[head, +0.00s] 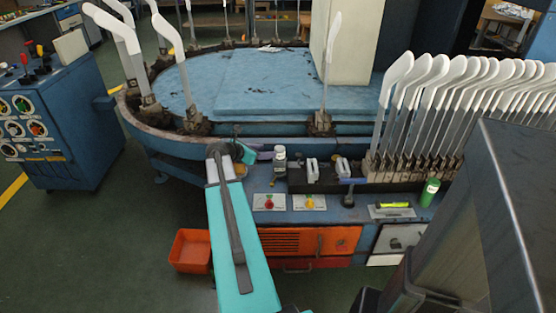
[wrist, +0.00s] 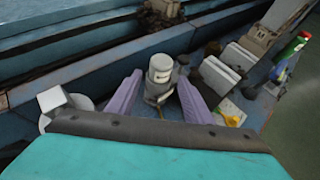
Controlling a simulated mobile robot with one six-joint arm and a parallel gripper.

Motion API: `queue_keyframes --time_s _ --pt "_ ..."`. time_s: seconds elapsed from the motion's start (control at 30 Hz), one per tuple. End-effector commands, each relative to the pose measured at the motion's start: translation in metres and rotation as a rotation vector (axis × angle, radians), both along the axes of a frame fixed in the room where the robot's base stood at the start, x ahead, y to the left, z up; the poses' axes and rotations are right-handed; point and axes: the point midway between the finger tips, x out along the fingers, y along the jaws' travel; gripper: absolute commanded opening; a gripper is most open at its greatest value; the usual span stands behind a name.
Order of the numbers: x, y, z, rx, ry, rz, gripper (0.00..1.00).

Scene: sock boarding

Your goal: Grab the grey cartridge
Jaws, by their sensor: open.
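The likely grey cartridge is a small pale grey cylinder with a lighter cap (head: 280,153), standing upright at the near edge of the blue machine, left of a black holder. In the wrist view the cylinder (wrist: 160,69) stands straight ahead, between the tips of my two purple fingers. My gripper (wrist: 160,78) is open and empty. I cannot tell whether the fingertips are beside the cylinder or still short of it. In the head view my gripper (head: 262,154) is just left of the cylinder, partly hidden by my arm. The cylinder's lower part is partly hidden by fittings.
Two white blocks (head: 312,169) (head: 342,168) sit in the black holder to the right. A green bottle (head: 429,193) stands farther right, below a dense row of white sock boards (head: 450,85). Red and yellow buttons (head: 269,203) are in front. An orange bin (head: 190,251) is on the floor.

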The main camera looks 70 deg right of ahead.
Motion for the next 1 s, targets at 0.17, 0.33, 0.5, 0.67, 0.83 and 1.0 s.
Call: queue_keyframes --time_s 0.17,0.33,0.5,0.67,0.83,1.0 --pt "-0.006 -0.003 0.0 -0.001 0.001 -0.008 0.46" --pt "-0.01 -0.006 0.0 0.0 0.0 -0.014 0.46" --pt "-0.015 -0.015 -0.005 0.0 0.0 -0.017 0.46" --pt "-0.023 -0.032 -0.015 0.0 0.001 -0.021 0.46" --pt "-0.032 -0.053 -0.027 0.0 0.0 -0.021 0.46" --pt "-0.04 -0.07 -0.037 0.0 0.0 -0.021 0.46"
